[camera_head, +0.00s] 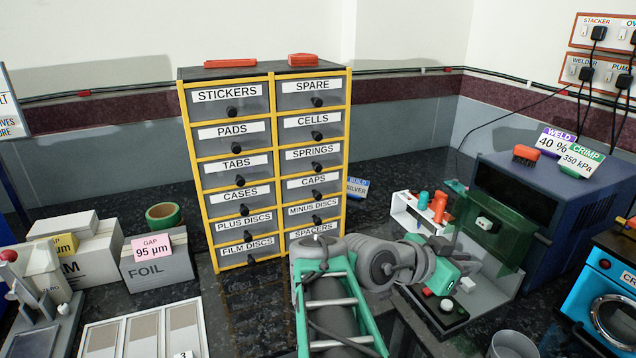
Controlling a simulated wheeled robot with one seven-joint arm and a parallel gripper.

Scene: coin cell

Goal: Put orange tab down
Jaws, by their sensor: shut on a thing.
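My gripper (462,280) is at the end of the grey and green arm, right of centre, above the front of the open welder area. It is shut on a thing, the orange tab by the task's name. The tab is too small or too hidden behind the green wrist to make out. Below the gripper is a black fixture (434,315) with a red knob (427,291) and a white knob (447,305). I cannot tell whether the gripper touches anything there.
The dark blue welder (550,215) has a green clear shield (494,232). A white rack (407,213) with orange and teal cylinders stands behind the gripper. A grey cup (513,346) is in front. A labelled drawer cabinet (268,175) and a foil box (158,267) stand left.

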